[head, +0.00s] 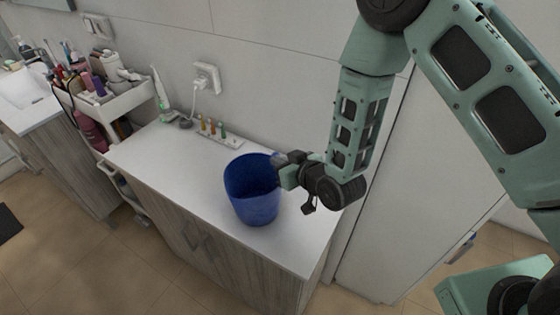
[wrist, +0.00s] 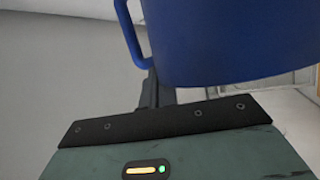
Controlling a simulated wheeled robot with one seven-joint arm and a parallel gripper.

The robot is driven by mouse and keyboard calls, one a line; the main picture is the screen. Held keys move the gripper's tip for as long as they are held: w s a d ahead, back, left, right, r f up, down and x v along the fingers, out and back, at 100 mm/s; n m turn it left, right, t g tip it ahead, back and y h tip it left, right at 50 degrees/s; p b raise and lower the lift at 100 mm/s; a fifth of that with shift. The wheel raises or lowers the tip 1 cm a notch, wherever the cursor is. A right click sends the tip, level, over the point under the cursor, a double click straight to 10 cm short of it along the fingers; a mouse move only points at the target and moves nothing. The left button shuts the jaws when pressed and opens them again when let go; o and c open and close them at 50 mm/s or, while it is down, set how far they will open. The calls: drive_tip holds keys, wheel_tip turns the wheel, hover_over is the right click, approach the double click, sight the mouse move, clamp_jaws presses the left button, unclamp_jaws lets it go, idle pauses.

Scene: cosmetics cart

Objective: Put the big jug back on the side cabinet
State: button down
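The big jug (head: 254,201) is blue, open at the top, and shows over the right part of the side cabinet's white top (head: 180,160). It looks about upright; whether its base rests on the top or hangs just above it I cannot tell. My gripper (head: 283,169) is at the jug's right side, near the rim. In the wrist view the jug (wrist: 225,45) fills the upper right, with its handle (wrist: 130,38) at its left edge. A dark finger of my gripper (wrist: 152,90) shows just below the handle; its grip is hidden.
A row of small bottles (head: 212,128) stands on a white holder at the cabinet's back, beside an electric toothbrush (head: 160,92). A cart (head: 115,100) filled with cosmetics stands to the left. The cabinet top left of the jug is clear. The wall is close behind.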

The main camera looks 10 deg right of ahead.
drive_tip(key=c, duration=1.7)
unclamp_jaws()
drive_tip(key=shift+f, duration=0.1)
